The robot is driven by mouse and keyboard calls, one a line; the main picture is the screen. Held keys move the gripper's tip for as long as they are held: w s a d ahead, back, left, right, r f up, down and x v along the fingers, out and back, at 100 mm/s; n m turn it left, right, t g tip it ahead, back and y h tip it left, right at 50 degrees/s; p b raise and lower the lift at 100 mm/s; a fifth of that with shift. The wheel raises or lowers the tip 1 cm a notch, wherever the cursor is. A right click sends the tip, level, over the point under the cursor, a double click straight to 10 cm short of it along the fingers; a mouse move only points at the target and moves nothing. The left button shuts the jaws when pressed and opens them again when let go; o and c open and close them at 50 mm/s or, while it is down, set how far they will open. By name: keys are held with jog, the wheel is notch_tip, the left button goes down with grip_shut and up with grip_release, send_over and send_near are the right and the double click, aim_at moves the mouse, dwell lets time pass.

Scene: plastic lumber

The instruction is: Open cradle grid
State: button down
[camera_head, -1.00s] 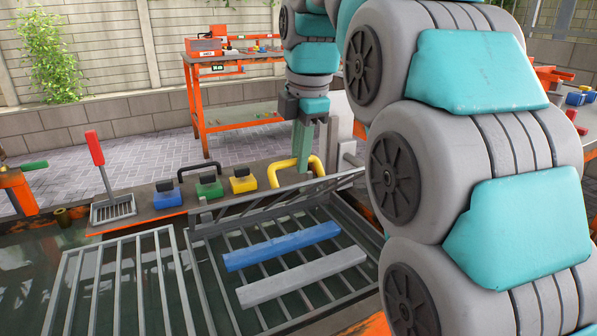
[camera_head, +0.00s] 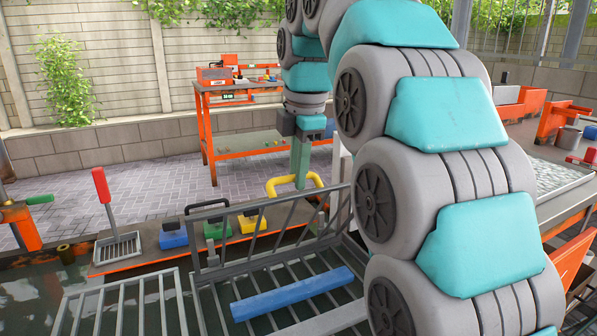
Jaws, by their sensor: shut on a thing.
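The cradle has a slatted grid lid (camera_head: 262,244) of grey bars, which stands tilted up at the back of the grey frame. A yellow handle (camera_head: 318,181) rises at the grid's far side. My gripper (camera_head: 301,181) points down at this handle, with its green fingers shut on it; the fingertips are partly hidden. Below the grid, a blue bar (camera_head: 292,293) and a grey bar (camera_head: 325,321) lie across the cradle's slats (camera_head: 215,312). My arm hides the cradle's right side.
A second grey rack (camera_head: 125,310) sits in dark water at the left. A red-handled scoop (camera_head: 103,187) and blue, green and yellow blocks (camera_head: 173,236) stand on the ledge behind. An orange workbench (camera_head: 203,125) is farther back, with paving before it.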

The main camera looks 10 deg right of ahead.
jog(key=c, duration=0.8)
grip_release()
jog(key=shift+c, duration=0.2)
